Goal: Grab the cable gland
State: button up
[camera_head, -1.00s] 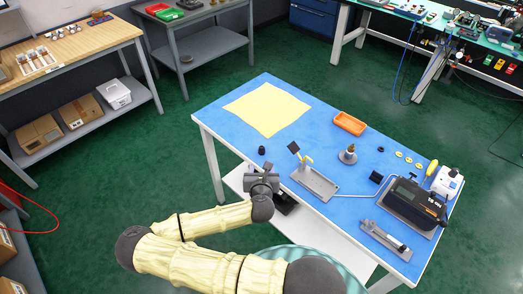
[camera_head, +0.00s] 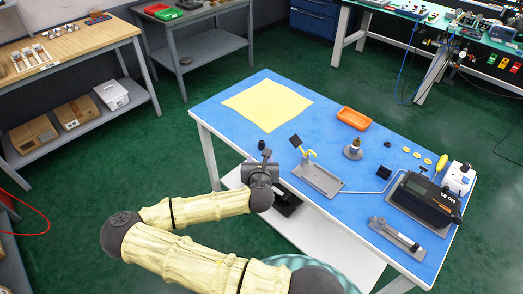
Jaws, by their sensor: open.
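A small black cylindrical piece (camera_head: 261,145), which looks like the cable gland, stands on the blue table top near its left front edge. My gripper (camera_head: 266,157) is just in front of it at the table edge, close to it in the picture. The jaws are open and seem empty. Whether they touch the piece is too small to tell. A second small black piece (camera_head: 387,144) lies farther right, and I cannot tell exactly what it is.
The blue table (camera_head: 225,110) carries a yellow sheet (camera_head: 267,105), an orange tray (camera_head: 353,118), a grey fixture (camera_head: 317,178), a brass-topped part (camera_head: 353,150), a dark device (camera_head: 425,200) and a grey plate (camera_head: 397,239). The table's middle is fairly clear.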

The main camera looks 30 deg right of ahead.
aim_at(262, 145)
jog(key=shift+d+f+b, duration=0.35)
jog(key=shift+f+b, duration=0.05)
jog(key=shift+b, duration=1.25)
jog(key=x, duration=0.9)
jog(key=shift+w+d+r, duration=0.1)
jog(key=shift+w+r, duration=0.1)
jog(key=shift+w+d+f, duration=0.1)
jog(key=shift+w, duration=0.05)
jog(key=shift+w, duration=0.1)
jog(key=x, duration=0.5)
jog(key=shift+w, duration=0.1)
grip_shut()
